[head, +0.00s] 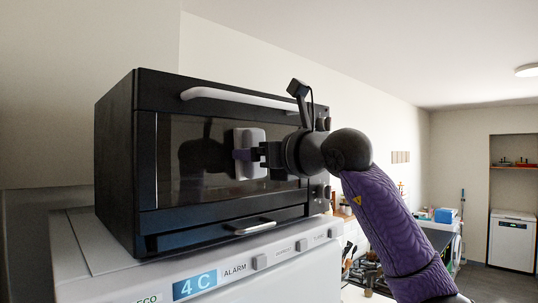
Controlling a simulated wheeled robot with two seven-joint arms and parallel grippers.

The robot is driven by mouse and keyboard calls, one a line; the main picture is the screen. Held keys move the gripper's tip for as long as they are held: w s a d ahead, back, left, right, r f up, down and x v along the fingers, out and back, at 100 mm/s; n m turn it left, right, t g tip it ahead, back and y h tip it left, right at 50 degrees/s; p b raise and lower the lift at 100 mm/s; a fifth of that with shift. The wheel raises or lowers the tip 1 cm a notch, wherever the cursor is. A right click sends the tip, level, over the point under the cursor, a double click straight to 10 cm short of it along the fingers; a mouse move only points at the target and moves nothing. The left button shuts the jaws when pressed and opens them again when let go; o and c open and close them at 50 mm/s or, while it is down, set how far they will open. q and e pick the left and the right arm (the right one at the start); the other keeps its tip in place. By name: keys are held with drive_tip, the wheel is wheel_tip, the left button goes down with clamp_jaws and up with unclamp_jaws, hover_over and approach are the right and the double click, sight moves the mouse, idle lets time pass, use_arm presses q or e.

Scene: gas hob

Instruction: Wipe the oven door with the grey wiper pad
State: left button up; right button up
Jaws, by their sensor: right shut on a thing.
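The black oven (118,170) stands on a white appliance at the left. Its dark glass door (190,190) is shut, with a white bar handle (235,97) along the top. My right gripper (252,154) is in front of the glass, shut on the grey wiper pad (254,137). The pad is upright, its flat face toward the door near the middle of the glass. It looks to be against or very close to the glass; contact cannot be told. The gripper's reflection shows in the glass to the left. My left gripper is not in view.
A small lower handle (250,227) sticks out below the door, and knobs (326,192) line the oven's right side. The white appliance (215,268) under the oven has a display and buttons. A gas hob (368,275) lies beyond, partly behind my right arm.

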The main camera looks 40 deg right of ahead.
drive_tip(key=shift+s+a+b, duration=0.15)
drive_tip(key=shift+a+b, duration=0.15)
drive_tip(key=shift+a, duration=1.65)
drive_tip(key=shift+s+a+b, duration=0.15)
drive_tip(key=shift+a+b, duration=0.15)
drive_tip(key=shift+a, duration=1.6)
drive_tip(key=shift+d, duration=0.15)
drive_tip(key=shift+s, duration=0.1)
drive_tip(key=b, duration=0.2)
approach(209, 153)
drive_tip(key=shift+w, duration=0.35)
drive_tip(key=s, duration=0.3)
drive_tip(key=shift+d+b, duration=0.15)
drive_tip(key=shift+b, duration=0.2)
